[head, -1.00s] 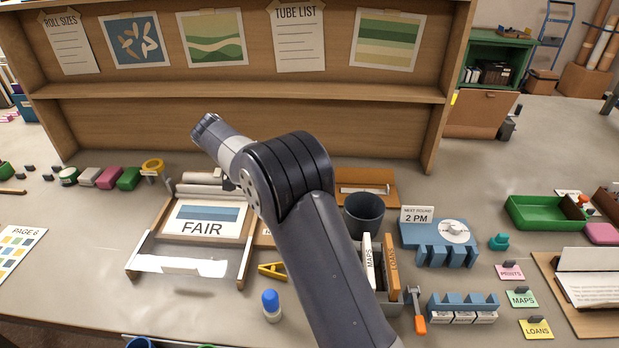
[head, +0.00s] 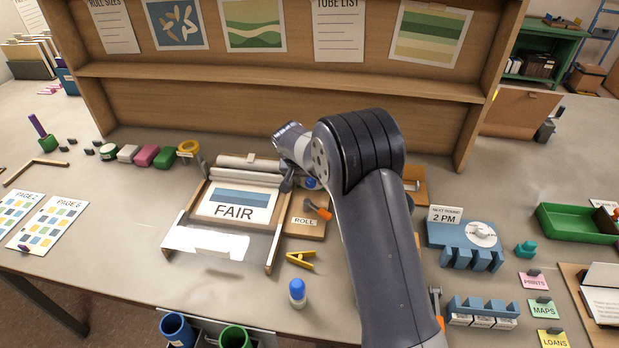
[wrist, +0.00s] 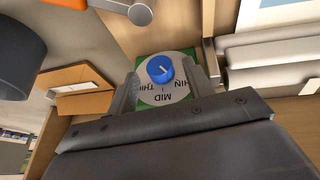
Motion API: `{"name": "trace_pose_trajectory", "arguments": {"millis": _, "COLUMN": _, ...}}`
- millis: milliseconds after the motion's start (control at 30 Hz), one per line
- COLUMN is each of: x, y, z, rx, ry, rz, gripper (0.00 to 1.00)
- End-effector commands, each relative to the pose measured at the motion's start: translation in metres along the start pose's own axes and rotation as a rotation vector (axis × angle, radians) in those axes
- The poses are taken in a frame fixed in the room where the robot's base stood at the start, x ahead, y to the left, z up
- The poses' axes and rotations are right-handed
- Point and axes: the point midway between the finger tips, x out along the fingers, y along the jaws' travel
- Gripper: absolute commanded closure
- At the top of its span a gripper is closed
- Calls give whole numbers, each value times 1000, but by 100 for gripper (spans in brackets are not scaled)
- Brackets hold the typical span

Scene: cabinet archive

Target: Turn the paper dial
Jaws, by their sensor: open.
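The paper dial shows in the wrist view as a blue round knob (wrist: 160,68) with a white pointer line. It sits on a white disc (wrist: 163,97) lettered THIN, MID and THICK, upside down here, on a green plate. My gripper (wrist: 160,67) is open, with one finger on each side of the knob; I cannot tell whether they touch it. In the head view my gripper (head: 287,182) points down beside the FAIR press, and my arm covers most of the dial; a bit of blue (head: 311,183) shows beside it.
The FAIR press (head: 182,215) stands left of my gripper. An orange-handled lever (head: 318,209), a yellow clip (head: 302,260) and a blue-capped bottle (head: 297,293) are in front.

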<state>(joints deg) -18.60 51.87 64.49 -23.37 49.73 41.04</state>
Motion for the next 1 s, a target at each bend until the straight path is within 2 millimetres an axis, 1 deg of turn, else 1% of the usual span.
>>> {"name": "trace_pose_trajectory", "arguments": {"millis": 100, "x": 9, "y": 1, "z": 0, "rx": 1, "ry": -1, "rz": 1, "gripper": 51}}
{"name": "trace_pose_trajectory", "arguments": {"millis": 200, "x": 14, "y": 0, "z": 0, "rx": 1, "ry": 0, "rz": 0, "gripper": 51}}
{"name": "trace_pose_trajectory", "arguments": {"millis": 467, "x": 14, "y": 0, "z": 0, "rx": 1, "ry": 0, "rz": 0, "gripper": 51}}
{"name": "trace_pose_trajectory", "arguments": {"millis": 1000, "x": 14, "y": 0, "z": 0, "rx": 1, "ry": 0, "rz": 0, "gripper": 95}}
